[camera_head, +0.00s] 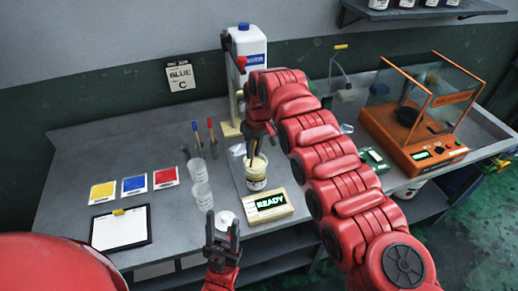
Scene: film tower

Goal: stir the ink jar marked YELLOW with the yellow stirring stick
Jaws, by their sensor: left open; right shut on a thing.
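The ink jar (256,184) stands on a grey plate behind a display reading READY. It holds yellowish ink, and its label is too small to read. My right gripper (255,143) is above the jar's mouth, pointing down, shut on the yellow stirring stick. The stick (251,156) is thin and mostly hidden by the gripper; its lower end reaches the jar's mouth, and I cannot tell how deep it goes. My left gripper (222,236) is open and empty, low in front of the bench, near a small white dish (226,219).
Blue (195,136) and red (211,132) sticks stand left of the jar. Two clear cups (202,196) are close by. A white bottle (247,45) stands behind, the READY display (267,201) in front. An orange balance case (412,140) is at right. Colour cards and a clipboard (121,228) lie left.

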